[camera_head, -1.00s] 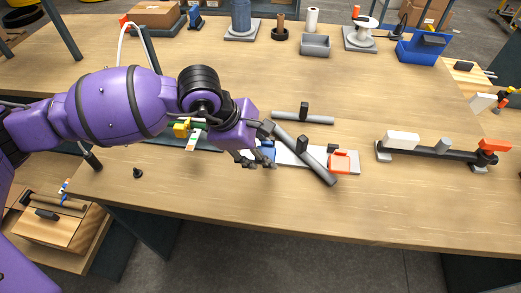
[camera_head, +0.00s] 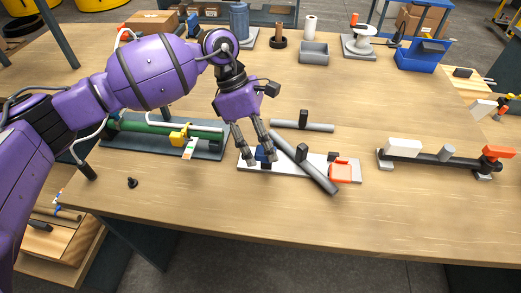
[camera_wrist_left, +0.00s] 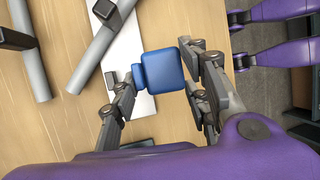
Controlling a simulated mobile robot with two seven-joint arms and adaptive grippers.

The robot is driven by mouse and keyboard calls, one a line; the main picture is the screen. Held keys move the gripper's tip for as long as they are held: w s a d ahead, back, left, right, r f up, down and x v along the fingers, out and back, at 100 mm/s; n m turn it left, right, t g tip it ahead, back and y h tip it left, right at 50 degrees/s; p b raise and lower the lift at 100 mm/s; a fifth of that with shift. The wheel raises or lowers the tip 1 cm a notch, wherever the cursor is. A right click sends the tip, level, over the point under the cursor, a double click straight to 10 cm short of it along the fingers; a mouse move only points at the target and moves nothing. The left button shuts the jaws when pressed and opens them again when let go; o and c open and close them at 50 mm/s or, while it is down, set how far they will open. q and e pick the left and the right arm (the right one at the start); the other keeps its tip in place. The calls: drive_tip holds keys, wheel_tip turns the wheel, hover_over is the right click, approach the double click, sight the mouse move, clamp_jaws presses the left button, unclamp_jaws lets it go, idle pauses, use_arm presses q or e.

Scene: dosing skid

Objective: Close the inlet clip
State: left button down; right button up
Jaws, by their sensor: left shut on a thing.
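A white plate (camera_head: 315,173) on the table carries a blue clip (camera_head: 262,155) at its left end and an orange clip (camera_head: 341,171) at its right end. A grey pipe (camera_head: 318,178) lies slantwise across the plate between them. My left gripper (camera_head: 254,155) points down at the left end and is shut on the blue clip. In the left wrist view the blue clip (camera_wrist_left: 161,70) sits between the two fingers. Which clip is the inlet one I cannot tell. My right gripper is not in view.
A second grey pipe (camera_head: 302,125) lies behind the plate. A green cylinder on a dark tray (camera_head: 205,150) is at the left. A dark bar with a white block (camera_head: 403,147) stands at the right. The front of the table is clear except for a small black knob (camera_head: 132,182).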

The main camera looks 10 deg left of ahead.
use_arm(q)
drive_tip(key=shift+f+g+b, duration=0.3)
drive_tip(key=shift+g+b, duration=0.05)
drive_tip(key=shift+g, duration=0.45)
drive_tip(key=shift+w, duration=0.1)
drive_tip(key=c, duration=1.2)
unclamp_jaws()
drive_tip(key=shift+r, duration=0.15)
drive_tip(key=shift+w+r, duration=0.2)
drive_tip(key=shift+r, duration=0.15)
drive_tip(key=v, duration=1.1)
drive_tip(key=shift+a+r, duration=0.15)
drive_tip(key=shift+r, duration=0.05)
